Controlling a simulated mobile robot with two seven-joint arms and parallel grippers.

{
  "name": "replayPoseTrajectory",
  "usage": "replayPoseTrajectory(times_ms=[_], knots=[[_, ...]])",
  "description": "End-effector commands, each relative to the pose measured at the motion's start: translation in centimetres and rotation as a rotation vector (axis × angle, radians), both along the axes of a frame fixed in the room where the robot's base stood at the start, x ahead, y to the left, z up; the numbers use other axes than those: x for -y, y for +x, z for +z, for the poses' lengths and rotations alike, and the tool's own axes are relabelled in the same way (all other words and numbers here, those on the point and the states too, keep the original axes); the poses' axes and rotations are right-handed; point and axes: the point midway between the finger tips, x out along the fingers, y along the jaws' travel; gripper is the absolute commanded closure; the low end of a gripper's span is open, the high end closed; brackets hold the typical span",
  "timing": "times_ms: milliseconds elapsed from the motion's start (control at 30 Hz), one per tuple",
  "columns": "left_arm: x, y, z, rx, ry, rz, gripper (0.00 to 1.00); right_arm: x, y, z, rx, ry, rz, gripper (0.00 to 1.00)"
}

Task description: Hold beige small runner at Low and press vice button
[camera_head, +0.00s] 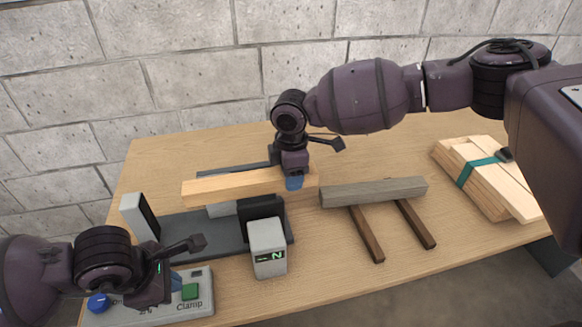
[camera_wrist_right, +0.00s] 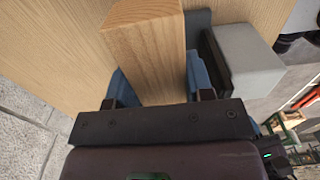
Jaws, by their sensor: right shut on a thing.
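The beige small runner (camera_head: 225,188) lies level above the vice (camera_head: 185,233), crossing near its dark jaw; I cannot tell whether it touches the vice. My right gripper (camera_head: 294,182) is shut on it toward its right end. In the right wrist view the runner (camera_wrist_right: 150,45) sits between the blue finger pads of the right gripper (camera_wrist_right: 152,88). The button panel (camera_head: 205,300) at front left has a green button (camera_head: 190,291) marked "Clamp" and a blue button (camera_head: 98,303). My left gripper (camera_head: 173,279) is just left of the green button; its fingers are mostly hidden.
A grey block with a small display (camera_head: 267,250) stands at the vice's right front. A grey beam (camera_head: 375,191) rests on two dark brown runners (camera_head: 366,235) to the right. A strapped stack of pale boards (camera_head: 485,180) lies at far right. A block wall stands behind.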

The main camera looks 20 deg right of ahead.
Motion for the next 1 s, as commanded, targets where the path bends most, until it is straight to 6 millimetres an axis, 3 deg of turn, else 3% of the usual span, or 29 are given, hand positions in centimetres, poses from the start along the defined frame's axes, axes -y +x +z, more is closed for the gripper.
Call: replayPoseTrajectory(times_ms=[1000], knots=[[0.0,0.0,0.0,0.0,0.0,0.0,1.0,-0.1,0.0,-6.5,0.0,0.001,0.0,0.84]])
